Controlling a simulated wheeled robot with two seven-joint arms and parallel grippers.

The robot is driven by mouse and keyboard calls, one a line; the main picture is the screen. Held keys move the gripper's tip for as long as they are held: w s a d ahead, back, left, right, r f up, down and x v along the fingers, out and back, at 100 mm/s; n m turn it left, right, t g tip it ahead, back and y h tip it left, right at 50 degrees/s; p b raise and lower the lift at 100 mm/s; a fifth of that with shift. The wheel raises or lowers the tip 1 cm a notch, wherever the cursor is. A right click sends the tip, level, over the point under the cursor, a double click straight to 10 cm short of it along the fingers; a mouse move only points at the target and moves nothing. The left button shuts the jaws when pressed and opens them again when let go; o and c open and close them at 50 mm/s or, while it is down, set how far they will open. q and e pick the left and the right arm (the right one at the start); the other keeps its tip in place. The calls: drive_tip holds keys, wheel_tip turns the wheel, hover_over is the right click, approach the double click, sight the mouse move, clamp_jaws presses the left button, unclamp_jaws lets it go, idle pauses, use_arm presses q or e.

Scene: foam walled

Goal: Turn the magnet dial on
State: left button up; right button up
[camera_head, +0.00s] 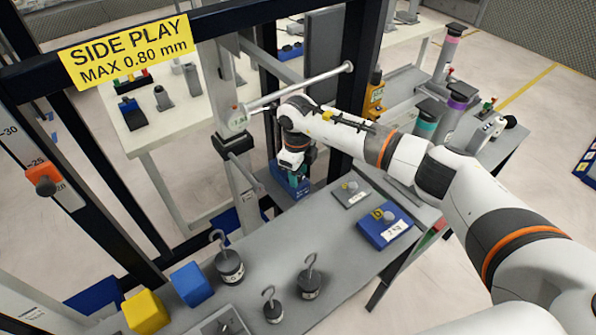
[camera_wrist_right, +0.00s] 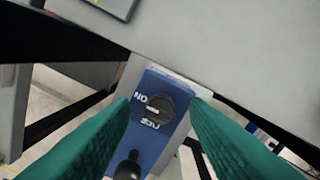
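The magnet dial (camera_wrist_right: 154,108) is a round black knob with a white mark on a blue base, seen in the right wrist view. White ON and OFF labels are beside it; I cannot tell surely which one the mark points at. My right gripper (camera_wrist_right: 162,101) is open, its teal fingers on either side of the dial, with no contact visible. In the head view my right gripper (camera_head: 298,182) points down over the blue base (camera_head: 281,180), hiding the dial. My left gripper is not in view.
Several hooked weights, one of them a larger weight (camera_head: 230,268), stand on the grey bench (camera_head: 345,245) with a yellow block (camera_head: 146,312) and a blue block (camera_head: 192,284). A blue box (camera_head: 384,227) sits right of the gripper. A dark frame post (camera_head: 352,60) stands close by.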

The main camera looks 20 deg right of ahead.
wheel_tip(320, 180, up, 12)
drive_tip(key=b, duration=0.2)
drive_tip(key=shift+a+b, duration=0.15)
drive_tip(key=shift+b, duration=0.25)
drive_tip(key=shift+s, duration=0.15)
idle(0.3)
